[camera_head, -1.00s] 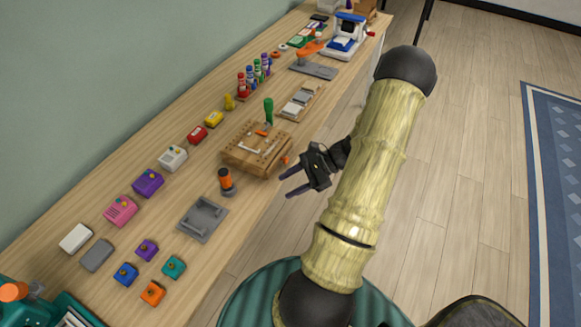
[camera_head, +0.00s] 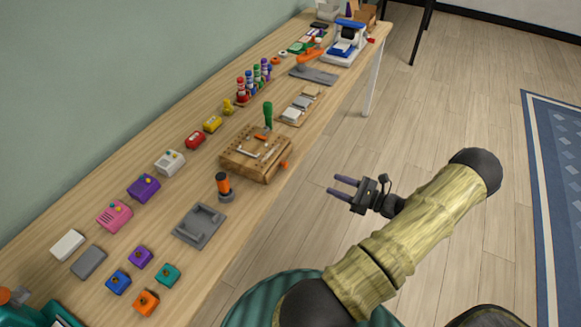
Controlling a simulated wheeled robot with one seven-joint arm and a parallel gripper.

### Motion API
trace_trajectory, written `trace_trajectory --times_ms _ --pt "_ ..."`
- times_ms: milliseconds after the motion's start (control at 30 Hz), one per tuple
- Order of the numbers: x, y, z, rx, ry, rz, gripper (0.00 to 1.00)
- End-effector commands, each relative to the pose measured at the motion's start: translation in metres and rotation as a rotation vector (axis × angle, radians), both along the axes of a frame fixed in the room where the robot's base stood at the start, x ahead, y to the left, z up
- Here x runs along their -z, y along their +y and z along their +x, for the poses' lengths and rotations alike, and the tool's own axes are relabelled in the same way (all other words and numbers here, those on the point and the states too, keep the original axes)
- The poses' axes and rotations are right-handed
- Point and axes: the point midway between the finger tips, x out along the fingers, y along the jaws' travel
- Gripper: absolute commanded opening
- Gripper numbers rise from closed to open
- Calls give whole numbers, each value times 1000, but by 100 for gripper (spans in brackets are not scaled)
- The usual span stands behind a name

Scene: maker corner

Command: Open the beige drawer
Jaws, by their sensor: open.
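A tan wooden box (camera_head: 240,163) with tools on its top sits at the table's front edge. An orange knob (camera_head: 284,165) sticks out from its right side, facing the floor. This is the only thing in view that looks like it could hold the beige drawer, but no drawer seam or gap can be made out. My gripper (camera_head: 338,184) is open and empty, to the right of the box and apart from the knob.
The long wooden table (camera_head: 100,208) carries several small coloured boxes, a grey tray (camera_head: 199,225), an orange-topped post (camera_head: 223,188) and a rack of bottles (camera_head: 255,82). A small wooden tray (camera_head: 300,106) lies behind the box.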

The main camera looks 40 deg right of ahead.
Motion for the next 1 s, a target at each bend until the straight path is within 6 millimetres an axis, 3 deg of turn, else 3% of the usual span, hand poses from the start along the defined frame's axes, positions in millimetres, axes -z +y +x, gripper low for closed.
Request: trace_trajectory --times_ms 1000 --pt "-1 63 150 -3 0 1 45"
